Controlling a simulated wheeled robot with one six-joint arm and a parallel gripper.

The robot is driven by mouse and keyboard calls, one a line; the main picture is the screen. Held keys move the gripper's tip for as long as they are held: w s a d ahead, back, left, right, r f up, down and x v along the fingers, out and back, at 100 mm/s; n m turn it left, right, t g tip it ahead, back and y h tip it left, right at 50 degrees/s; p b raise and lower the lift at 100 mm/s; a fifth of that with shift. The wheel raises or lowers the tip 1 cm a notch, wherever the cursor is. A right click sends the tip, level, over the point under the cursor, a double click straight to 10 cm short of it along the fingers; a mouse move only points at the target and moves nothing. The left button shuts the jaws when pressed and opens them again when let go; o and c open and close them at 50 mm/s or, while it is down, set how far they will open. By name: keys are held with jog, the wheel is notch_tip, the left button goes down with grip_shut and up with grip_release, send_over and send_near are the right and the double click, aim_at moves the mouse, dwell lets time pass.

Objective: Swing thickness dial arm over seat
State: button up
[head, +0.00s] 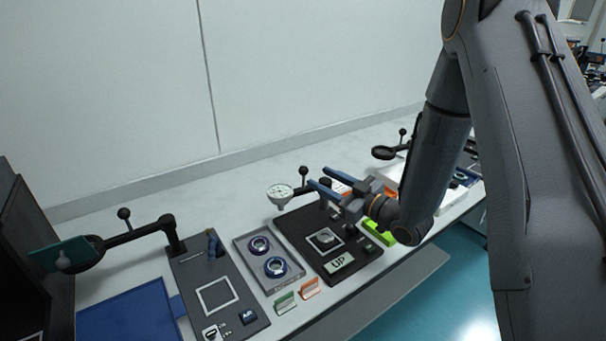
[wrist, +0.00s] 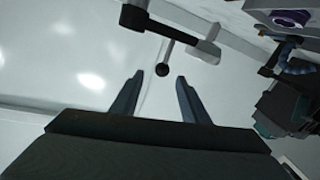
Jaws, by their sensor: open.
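The thickness dial (head: 280,193) is a round white gauge on a dark arm, at the back left of a black base plate (head: 298,241). It stands off to the side of the seat (head: 324,238), a round piece within a light square outline. A black ball knob (head: 304,170) rises on a thin stem from the dial arm. My gripper (head: 320,178) is open, its two blue fingers pointing left near the knob. In the wrist view, the knob (wrist: 162,70) shows between the fingertips (wrist: 160,78), with no visible contact. The dial arm (wrist: 172,28) crosses above it.
A display (head: 340,262) reads "UP" on the base. A grey tray (head: 268,260) with two ringed parts lies left of it. Another plate (head: 218,293) with a swing arm (head: 140,233) stands further left. The wall (head: 110,100) is behind.

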aim_at(307, 172)
jog(key=p+x, duration=0.2)
jog(key=x, duration=0.5)
jog(key=shift+a, duration=0.45)
